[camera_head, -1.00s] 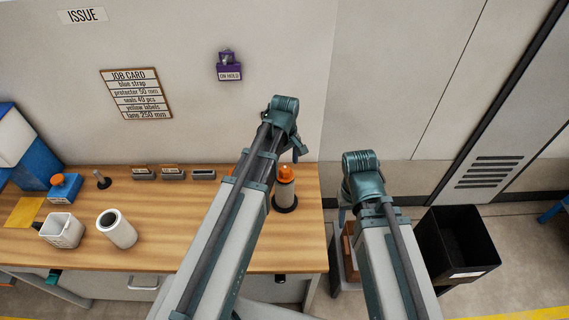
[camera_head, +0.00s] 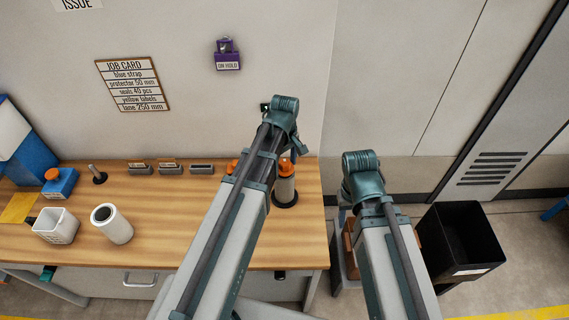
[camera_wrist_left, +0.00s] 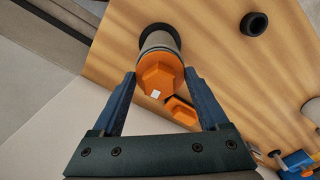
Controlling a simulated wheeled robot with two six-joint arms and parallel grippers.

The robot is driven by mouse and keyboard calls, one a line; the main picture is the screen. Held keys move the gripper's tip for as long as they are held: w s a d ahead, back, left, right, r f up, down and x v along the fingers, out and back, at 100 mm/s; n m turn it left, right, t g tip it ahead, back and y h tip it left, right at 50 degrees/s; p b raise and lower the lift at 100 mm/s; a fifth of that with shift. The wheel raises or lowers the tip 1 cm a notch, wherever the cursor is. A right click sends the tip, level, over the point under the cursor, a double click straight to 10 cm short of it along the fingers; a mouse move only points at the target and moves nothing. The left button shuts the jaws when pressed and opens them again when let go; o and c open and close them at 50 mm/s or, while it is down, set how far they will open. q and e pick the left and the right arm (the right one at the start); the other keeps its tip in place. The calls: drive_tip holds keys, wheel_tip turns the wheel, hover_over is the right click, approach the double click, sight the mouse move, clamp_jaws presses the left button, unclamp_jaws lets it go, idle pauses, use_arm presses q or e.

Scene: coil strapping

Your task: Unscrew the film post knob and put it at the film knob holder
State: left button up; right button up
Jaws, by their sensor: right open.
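The film post (camera_head: 285,190) stands upright on the wooden bench, partly hidden by my left arm in the head view. Its orange hexagonal knob (camera_wrist_left: 158,76) sits at the top of the post in the left wrist view. A second orange piece (camera_wrist_left: 181,110) shows beside the post. I cannot tell whether it is the film knob holder. My right gripper (camera_head: 343,214) is beyond the bench's right end, mostly hidden by its arm, and open.
A blue box with an orange top (camera_head: 59,182), a white basket (camera_head: 58,226), a white roll (camera_head: 114,225) and small labelled holders (camera_head: 170,167) stand on the bench. A black bin (camera_head: 457,242) stands on the floor at right. The bench's front middle is clear.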

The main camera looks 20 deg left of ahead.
use_arm(q)
clamp_jaws()
drive_tip(key=n, duration=0.8)
idle(0.3)
drive_tip(key=n, duration=0.8)
